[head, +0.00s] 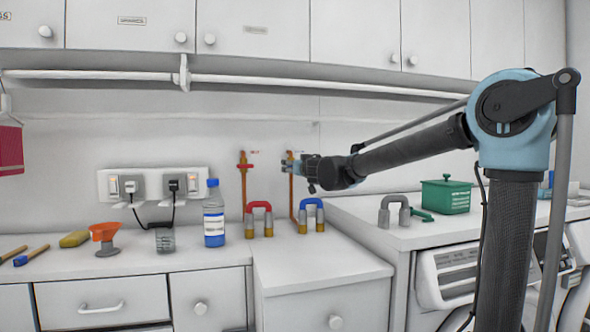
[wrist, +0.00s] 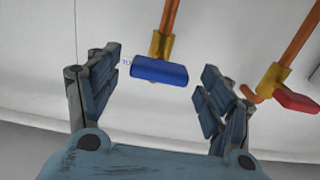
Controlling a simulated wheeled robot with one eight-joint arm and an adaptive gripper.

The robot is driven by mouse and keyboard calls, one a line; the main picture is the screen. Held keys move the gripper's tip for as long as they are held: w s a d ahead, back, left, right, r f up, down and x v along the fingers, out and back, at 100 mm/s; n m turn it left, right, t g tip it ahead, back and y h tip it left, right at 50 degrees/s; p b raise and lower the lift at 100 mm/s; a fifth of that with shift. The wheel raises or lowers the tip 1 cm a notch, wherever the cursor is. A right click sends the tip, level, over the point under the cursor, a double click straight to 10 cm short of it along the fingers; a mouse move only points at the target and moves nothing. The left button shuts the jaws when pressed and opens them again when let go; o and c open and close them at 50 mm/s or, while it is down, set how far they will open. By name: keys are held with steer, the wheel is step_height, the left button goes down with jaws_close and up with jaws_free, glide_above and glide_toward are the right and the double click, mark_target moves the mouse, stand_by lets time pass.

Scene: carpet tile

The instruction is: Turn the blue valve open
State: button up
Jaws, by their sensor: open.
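The blue valve shows in the wrist view as a blue handle (wrist: 159,71) on a brass body, on a copper pipe (wrist: 169,17). The handle lies crosswise to the pipe. My gripper (wrist: 160,75) is open, with one finger to the left of the handle and one to the right. The handle appears between the fingertips, with no clear contact; the depth between them is hard to tell. In the head view my gripper (head: 301,169) is at the wall and hides most of the blue valve.
A red valve (head: 245,166) on a copper pipe stands left of the blue one; its handle (wrist: 297,98) shows right in the wrist view. Below are a red U-shaped piece (head: 259,207), a blue one (head: 311,203) and a bottle (head: 214,217). A green box (head: 446,197) stands right.

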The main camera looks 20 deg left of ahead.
steer(key=shift+x, duration=1.15)
